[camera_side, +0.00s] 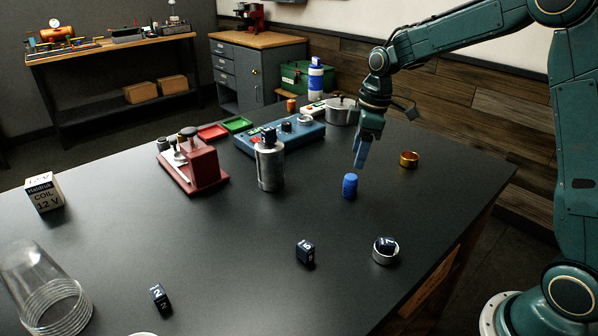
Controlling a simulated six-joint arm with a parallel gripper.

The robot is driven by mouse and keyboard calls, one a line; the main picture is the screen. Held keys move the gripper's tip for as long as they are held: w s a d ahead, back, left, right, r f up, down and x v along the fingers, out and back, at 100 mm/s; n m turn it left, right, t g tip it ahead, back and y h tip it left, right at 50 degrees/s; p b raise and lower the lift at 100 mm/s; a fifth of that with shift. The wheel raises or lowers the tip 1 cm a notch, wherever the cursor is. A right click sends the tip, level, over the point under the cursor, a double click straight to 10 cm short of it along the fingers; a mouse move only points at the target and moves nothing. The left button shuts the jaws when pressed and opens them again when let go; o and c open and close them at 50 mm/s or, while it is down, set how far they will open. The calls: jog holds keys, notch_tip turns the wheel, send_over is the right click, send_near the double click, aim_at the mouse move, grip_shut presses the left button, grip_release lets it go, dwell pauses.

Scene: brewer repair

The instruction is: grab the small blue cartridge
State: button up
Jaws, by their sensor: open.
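The small blue cartridge (349,186) stands upright on the black table, right of the middle in the side view. My gripper (361,158) points down above it and slightly to its right, with blue fingers. A small gap shows between the fingertips and the cartridge top, so they look apart. My gripper is open and empty. The fingers overlap in this view, so the gap between them is hard to see.
A metal cylinder (269,165) stands left of the cartridge, and a brass ring (409,159) lies to its right. Dark numbered blocks (305,252) lie nearer. A red device (199,166) and a blue box (285,138) stand farther back. Table around the cartridge is clear.

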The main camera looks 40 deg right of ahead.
aim_at(352, 177)
jog(key=shift+w+a+f, duration=0.1)
jog(key=shift+a+f, duration=0.05)
jog(key=shift+f, duration=0.95)
jog(key=shift+f, duration=0.1)
jog(key=shift+w+a+f, duration=0.1)
jog(key=shift+a+f, duration=0.1)
jog(key=shift+f, duration=1.05)
jog(key=shift+w+a+f, duration=0.1)
jog(key=shift+a+f, duration=0.1)
jog(key=shift+f, duration=1)
jog(key=c, duration=1.1)
